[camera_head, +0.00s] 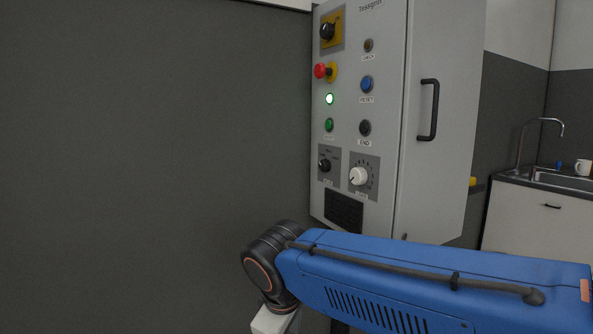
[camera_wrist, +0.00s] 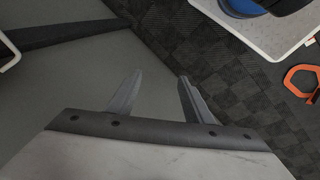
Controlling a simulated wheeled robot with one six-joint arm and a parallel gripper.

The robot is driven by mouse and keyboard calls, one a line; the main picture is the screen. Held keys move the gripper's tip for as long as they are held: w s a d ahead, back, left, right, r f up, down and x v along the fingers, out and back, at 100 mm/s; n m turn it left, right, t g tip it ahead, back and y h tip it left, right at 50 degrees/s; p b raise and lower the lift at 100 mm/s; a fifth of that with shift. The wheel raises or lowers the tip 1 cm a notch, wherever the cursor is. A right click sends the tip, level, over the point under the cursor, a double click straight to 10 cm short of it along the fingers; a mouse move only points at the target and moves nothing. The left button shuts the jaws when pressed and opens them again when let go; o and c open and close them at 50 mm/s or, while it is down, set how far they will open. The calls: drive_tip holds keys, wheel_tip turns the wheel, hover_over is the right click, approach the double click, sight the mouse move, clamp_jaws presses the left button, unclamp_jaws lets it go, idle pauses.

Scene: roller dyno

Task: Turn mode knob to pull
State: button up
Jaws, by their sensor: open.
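The grey control cabinet (camera_head: 385,60) stands at the centre right in the head view. A small black knob (camera_head: 324,165) sits on a grey plate low on its panel, at the left; it looks like the mode knob, but its label is too small to read. A white dial knob (camera_head: 358,176) is just right of it. My gripper is hidden in the head view, below my blue arm. In the wrist view my gripper (camera_wrist: 158,95) is open and empty, with its two fingers apart over the floor. The cabinet panel does not show in the wrist view.
Above the knobs are a lit green lamp (camera_head: 330,99), a red stop button (camera_head: 320,71) and a blue button (camera_head: 367,84). A black door handle (camera_head: 429,110) juts out at right. An orange clamp-like object (camera_wrist: 301,82) lies in the wrist view. A dark bare wall fills the left.

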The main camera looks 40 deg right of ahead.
drive_tip(key=w+d+r+n+g+h, duration=0.3)
drive_tip(key=w+d+r+n+h, duration=0.3)
drive_tip(key=w+r, duration=0.25)
drive_tip(key=n+g+h, duration=0.4)
drive_tip(key=n+h, duration=0.3)
drive_tip(key=h, duration=0.2)
approach(321, 165)
drive_tip(key=x, duration=0.8)
drive_tip(key=shift+s+d, duration=0.1)
drive_tip(key=shift+d, duration=0.05)
drive_tip(key=c, duration=1.1)
